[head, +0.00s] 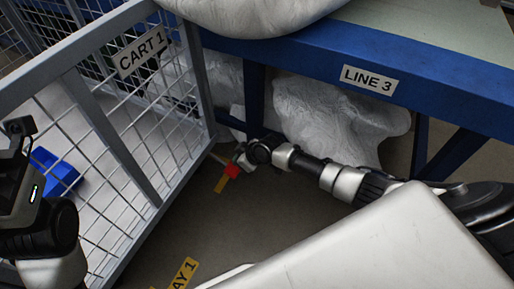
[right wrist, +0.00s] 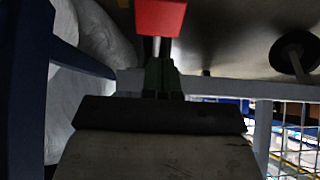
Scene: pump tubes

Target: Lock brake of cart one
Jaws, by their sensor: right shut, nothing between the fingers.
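Cart one is the grey wire-mesh cart at the left of the head view, with a "CART 1" sign (head: 140,52) on its side. A red brake pedal (head: 231,171) sticks out low by its near corner post, above a yellow floor mark. My right arm reaches in from the right, and my right gripper (head: 240,159) is low beside the red pedal. In the right wrist view, the shut, empty fingers (right wrist: 160,72) point at the red pedal (right wrist: 160,17). I cannot tell whether they touch it.
A blue bench frame with a "LINE 3" sign (head: 368,79) stands behind my right arm. White plastic-wrapped sacks (head: 335,115) lie under it. A blue bin (head: 54,172) is inside the cart. A dark round wheel-like part (right wrist: 295,52) shows in the right wrist view.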

